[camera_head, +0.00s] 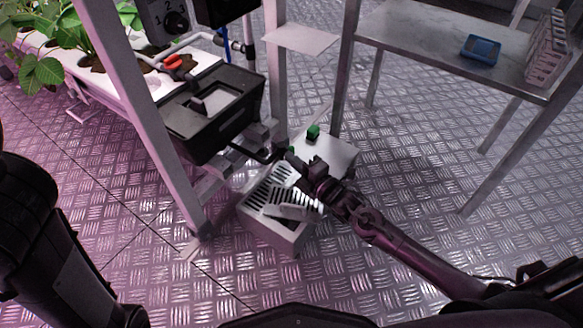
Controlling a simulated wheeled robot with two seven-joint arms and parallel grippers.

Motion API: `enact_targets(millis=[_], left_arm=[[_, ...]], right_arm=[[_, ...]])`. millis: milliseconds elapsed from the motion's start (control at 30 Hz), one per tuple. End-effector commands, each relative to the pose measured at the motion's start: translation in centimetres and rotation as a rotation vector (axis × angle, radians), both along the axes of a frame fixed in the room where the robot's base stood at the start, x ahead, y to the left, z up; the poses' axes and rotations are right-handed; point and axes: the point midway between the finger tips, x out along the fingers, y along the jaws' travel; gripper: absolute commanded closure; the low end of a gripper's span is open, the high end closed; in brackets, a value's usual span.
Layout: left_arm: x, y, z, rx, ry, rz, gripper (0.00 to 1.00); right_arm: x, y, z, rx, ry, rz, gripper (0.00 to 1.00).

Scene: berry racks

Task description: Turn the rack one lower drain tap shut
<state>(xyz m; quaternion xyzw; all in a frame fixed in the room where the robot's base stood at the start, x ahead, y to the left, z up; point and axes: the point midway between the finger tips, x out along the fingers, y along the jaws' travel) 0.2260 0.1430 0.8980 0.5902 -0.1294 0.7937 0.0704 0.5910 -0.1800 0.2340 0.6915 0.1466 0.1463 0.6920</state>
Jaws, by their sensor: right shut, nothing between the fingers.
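My right gripper (293,160) reaches in from the lower right, shut and empty. Its tip is beside the dark drain pipe (258,154) below the black tank (212,110) of the rack. A lower drain tap does not show clearly there; the gripper and pipe crowd that spot, and I cannot tell whether they touch. A red-orange tap handle (173,61) sits higher up, on the pipe above the tank. My left arm shows at the left edge, but its gripper is out of view.
A grey slotted box (262,229) stands on the floor under my right gripper. A pale box (338,158) with a green knob (313,131) is behind it. A rack post (150,130) stands left. A metal table (420,38) holds a blue tray (480,49).

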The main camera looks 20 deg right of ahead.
Motion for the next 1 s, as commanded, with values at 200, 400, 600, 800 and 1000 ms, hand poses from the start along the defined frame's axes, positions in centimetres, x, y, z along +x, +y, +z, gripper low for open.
enact_targets(millis=[200,400,600,800,1000], left_arm=[[0.0,0.0,0.1,0.000,0.000,-0.001,0.64],[0.0,0.0,0.6,0.000,0.000,-0.001,0.64],[0.0,0.0,1.2,0.000,-0.001,-0.001,0.64],[0.0,0.0,1.7,0.000,-0.001,-0.001,0.64],[0.0,0.0,2.4,0.000,-0.001,0.000,0.64]], right_arm=[[0.0,0.0,0.1,0.000,0.000,0.000,1.00],[0.0,0.0,0.3,0.015,0.012,0.000,1.00],[0.0,0.0,0.3,0.047,0.036,0.000,1.00],[0.1,-0.1,0.4,0.071,0.054,0.000,1.00],[0.1,-0.1,0.5,0.099,0.077,0.000,1.00]])
